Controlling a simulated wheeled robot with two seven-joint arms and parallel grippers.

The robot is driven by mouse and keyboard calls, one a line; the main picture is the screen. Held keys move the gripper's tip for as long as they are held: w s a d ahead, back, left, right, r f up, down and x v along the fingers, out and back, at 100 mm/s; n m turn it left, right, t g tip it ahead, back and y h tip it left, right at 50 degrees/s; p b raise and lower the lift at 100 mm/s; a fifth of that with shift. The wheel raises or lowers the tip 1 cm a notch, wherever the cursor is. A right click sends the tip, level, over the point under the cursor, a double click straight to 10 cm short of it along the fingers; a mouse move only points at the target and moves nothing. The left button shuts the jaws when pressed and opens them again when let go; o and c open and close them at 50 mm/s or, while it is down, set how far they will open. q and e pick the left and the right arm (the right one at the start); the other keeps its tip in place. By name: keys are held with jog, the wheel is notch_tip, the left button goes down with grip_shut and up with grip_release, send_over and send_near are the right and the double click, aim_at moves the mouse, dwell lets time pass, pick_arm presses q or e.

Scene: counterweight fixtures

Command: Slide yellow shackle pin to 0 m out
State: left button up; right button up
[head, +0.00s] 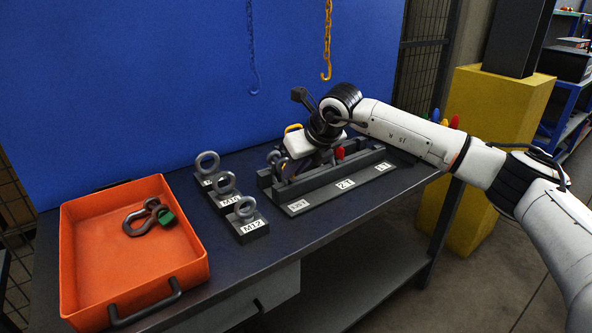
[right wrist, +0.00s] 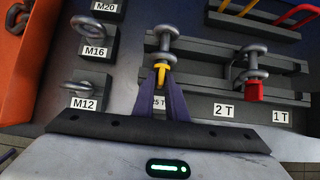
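The yellow shackle pin (right wrist: 160,76) shows between my right gripper's fingertips in the right wrist view. It sits at the near side of a grey shackle (right wrist: 166,33) in the rack, above a partly covered label ending in "25 T". My right gripper (right wrist: 162,77) has its two purple fingers close on both sides of the pin's yellow head and appears shut on it. In the head view my right gripper (head: 289,170) is low over the rack's left end, and my wrist hides most of the shackle. How far the pin is out is unclear. My left gripper is out of view.
A red pin (right wrist: 254,90) stands right of the gripper on the rack (head: 345,185). M12 (head: 250,225), M16 and M20 eye bolts stand to the left. An orange tray (head: 85,255) holds a shackle with a green pin. A yellow chain hook (head: 326,72) hangs above.

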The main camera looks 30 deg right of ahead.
jog(key=shift+o, duration=1.4)
jog(key=p+v, duration=0.2)
jog(key=v, duration=0.5)
jog(key=shift+s+f, duration=0.1)
jog(key=shift+s, duration=0.05)
